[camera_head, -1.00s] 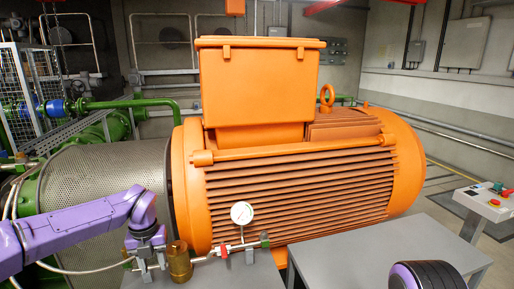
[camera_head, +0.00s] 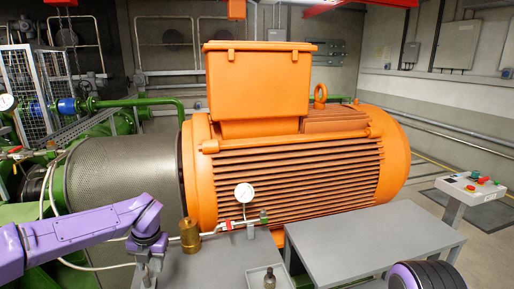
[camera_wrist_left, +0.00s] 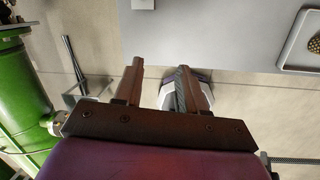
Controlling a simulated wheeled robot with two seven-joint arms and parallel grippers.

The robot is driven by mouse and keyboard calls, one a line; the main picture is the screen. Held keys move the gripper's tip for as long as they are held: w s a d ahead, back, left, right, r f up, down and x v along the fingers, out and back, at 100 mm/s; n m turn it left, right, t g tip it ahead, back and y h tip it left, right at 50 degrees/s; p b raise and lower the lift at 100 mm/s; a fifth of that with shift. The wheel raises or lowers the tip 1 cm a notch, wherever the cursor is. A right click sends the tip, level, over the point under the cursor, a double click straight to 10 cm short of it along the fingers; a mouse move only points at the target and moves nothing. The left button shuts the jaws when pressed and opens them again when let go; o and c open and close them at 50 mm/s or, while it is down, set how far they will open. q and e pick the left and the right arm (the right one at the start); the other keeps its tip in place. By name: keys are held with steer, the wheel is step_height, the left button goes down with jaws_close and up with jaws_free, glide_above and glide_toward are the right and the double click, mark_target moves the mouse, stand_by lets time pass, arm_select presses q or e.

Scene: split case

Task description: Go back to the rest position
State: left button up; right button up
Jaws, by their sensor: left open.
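My left arm comes in from the left in the head view, and its gripper (camera_head: 146,270) points down beside the left edge of the grey bench (camera_head: 205,268). In the left wrist view the two fingers (camera_wrist_left: 163,88) stand apart with nothing between them. The bench top (camera_wrist_left: 215,30) lies beyond the fingertips there. My right gripper is not seen.
A brass cylinder (camera_head: 190,235) and a pressure gauge (camera_head: 244,193) on a pipe stand on the bench, right of the gripper. A tray (camera_head: 252,282) holds a small dark object. A large orange motor (camera_head: 290,175) stands behind. A grey table (camera_head: 375,240) is at right.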

arm_select(q)
steer(key=s+d+f+m+t+y+b, duration=0.2)
steer(key=s+f+m, duration=0.4)
steer(key=f+m, duration=0.4)
steer(key=s+d+f+m+t+y+b, duration=0.1)
steer(key=s+d+f+m+t+b, duration=0.15)
steer(key=s+f+m, duration=0.75)
steer(key=s+a+f+m+g+b, duration=0.1)
steer(key=s+f+m, duration=0.4)
steer(key=s, duration=0.5)
steer(key=s+a+f+m+g+h+b, duration=0.1)
steer(key=s+a+f+m+b, duration=0.2)
steer(key=s+f, duration=0.6)
steer(key=shift+s+a+m+g, duration=0.35)
steer(key=shift+s+a+m, duration=0.2)
steer(key=shift+s+m, duration=0.6)
steer(key=shift+s+f, duration=0.1)
